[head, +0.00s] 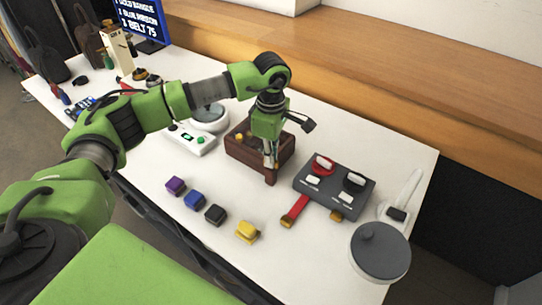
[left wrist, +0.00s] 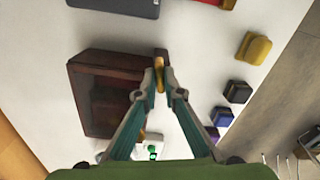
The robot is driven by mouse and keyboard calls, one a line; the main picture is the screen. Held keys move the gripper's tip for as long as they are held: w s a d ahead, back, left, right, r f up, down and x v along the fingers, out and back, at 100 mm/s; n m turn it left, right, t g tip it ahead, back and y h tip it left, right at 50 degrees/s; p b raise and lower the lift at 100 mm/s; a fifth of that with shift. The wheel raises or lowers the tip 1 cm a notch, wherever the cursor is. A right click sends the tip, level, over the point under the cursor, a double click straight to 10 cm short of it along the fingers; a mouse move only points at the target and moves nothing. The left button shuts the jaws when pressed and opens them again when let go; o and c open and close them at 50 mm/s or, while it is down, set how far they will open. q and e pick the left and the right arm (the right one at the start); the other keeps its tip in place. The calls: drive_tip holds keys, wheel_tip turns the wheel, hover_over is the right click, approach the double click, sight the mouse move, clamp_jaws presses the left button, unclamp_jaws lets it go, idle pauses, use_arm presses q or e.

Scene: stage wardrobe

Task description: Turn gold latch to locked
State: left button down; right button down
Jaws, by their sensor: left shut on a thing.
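A dark brown wooden box (head: 246,157) stands mid-table in the head view and shows as a dark red-brown block in the left wrist view (left wrist: 90,112). The gold latch (left wrist: 161,59) is a small brownish-gold piece at the box's edge in the left wrist view; in the head view my gripper largely hides it. My left gripper (head: 269,163) points down at the box's near right side. In the left wrist view its fingertips (left wrist: 163,84) are close together, shut on the latch. The latch's locked or unlocked setting cannot be read. My right gripper is not in view.
Purple, blue, black and yellow blocks (head: 247,231) lie in a row in front. A dark panel (head: 326,207) with red and black round parts lies right of the box. A grey round lidded thing (head: 381,251) stands far right. A white device (head: 190,138) sits left.

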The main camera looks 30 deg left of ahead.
use_arm(q)
drive_tip(key=c, duration=2.2)
unclamp_jaws()
drive_tip(key=shift+r, duration=0.1)
drive_tip(key=shift+o, duration=0.2)
wheel_tip(320, 180, up, 12)
